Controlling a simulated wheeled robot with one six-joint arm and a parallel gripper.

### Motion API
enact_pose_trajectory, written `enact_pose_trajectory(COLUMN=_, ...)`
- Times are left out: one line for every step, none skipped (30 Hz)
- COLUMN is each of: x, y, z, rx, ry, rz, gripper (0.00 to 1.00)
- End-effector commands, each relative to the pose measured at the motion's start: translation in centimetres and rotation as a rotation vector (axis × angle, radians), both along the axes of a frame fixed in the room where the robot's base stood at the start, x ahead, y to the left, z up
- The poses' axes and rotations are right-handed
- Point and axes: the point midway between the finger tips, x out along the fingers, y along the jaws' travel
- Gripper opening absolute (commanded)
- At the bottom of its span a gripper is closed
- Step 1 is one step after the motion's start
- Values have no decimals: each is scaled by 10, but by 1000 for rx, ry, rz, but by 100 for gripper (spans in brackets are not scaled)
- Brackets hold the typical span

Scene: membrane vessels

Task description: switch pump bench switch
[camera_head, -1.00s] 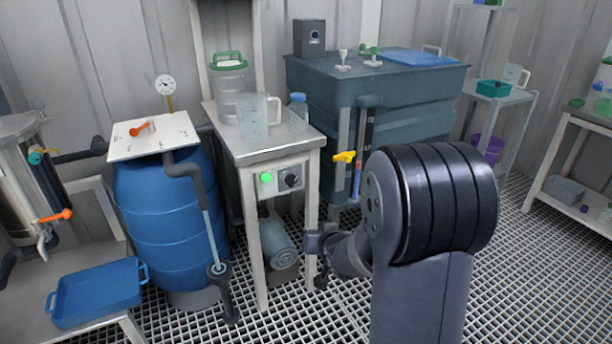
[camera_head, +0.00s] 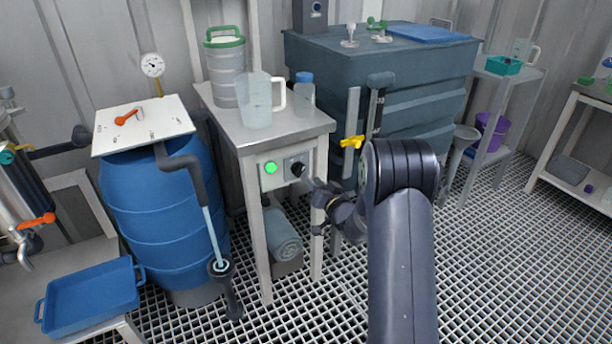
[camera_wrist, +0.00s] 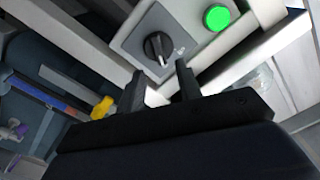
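The pump bench switch is a black rotary knob (camera_wrist: 158,47) on a grey plate (camera_wrist: 128,42), on the front of the bench's control box. A lit green button (camera_wrist: 216,17) sits beside it; in the head view the button (camera_head: 270,167) is left of the knob (camera_head: 297,169). My gripper (camera_wrist: 160,82) is open, with its two dark fingers apart and nothing between them. In the wrist view the knob lies just beyond the fingertips, with a gap visible. In the head view my gripper (camera_head: 318,190) is just right of and below the knob; its fingertips are hard to make out.
The pump bench (camera_head: 225,130) carries a clear jug (camera_head: 255,100), a green-lidded container (camera_head: 224,70) and a blue-capped bottle (camera_head: 304,95). A blue barrel (camera_head: 160,220) stands left. A dark tank (camera_head: 420,80) with a yellow valve handle (camera_head: 352,142) stands close right. The grating floor in front is open.

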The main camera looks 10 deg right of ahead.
Motion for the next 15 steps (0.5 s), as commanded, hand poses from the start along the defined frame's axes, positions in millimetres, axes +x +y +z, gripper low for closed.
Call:
enact_pose_trajectory(x=9, y=4, z=-2, rx=-2, ry=-2, rz=2, gripper=34)
enact_pose_trajectory(x=14, y=5, z=-2, rx=-2, ry=-2, rz=2, gripper=34)
enact_pose_trajectory(x=20, y=7, z=-2, rx=-1, ry=0, rz=1, gripper=34)
enact_pose_trajectory(x=24, y=8, z=-1, rx=-1, ry=-1, rz=1, gripper=34)
enact_pose_trajectory(x=28, y=9, z=-1, rx=-1, ry=-1, rz=1, gripper=34)
enact_pose_trajectory(x=33, y=11, z=-1, rx=-1, ry=0, rz=0, gripper=34)
enact_pose_trajectory(x=35, y=12, z=-1, rx=-1, ry=0, rz=0, gripper=34)
enact_pose_trajectory(x=38, y=13, z=-1, rx=-1, ry=0, rz=0, gripper=34)
enact_pose_trajectory(x=41, y=14, z=-1, rx=-1, ry=0, rz=0, gripper=34)
enact_pose_trajectory(x=43, y=14, z=-1, rx=-1, ry=1, rz=0, gripper=34)
enact_pose_trajectory(x=44, y=15, z=-1, rx=-1, ry=1, rz=0, gripper=34)
enact_pose_trajectory(x=46, y=15, z=-1, rx=-1, ry=1, rz=0, gripper=34)
enact_pose_trajectory(x=47, y=15, z=-1, rx=0, ry=1, rz=0, gripper=34)
enact_pose_trajectory(x=48, y=15, z=0, rx=0, ry=0, rz=-1, gripper=34)
enact_pose_trajectory(x=48, y=16, z=0, rx=0, ry=0, rz=-1, gripper=34)
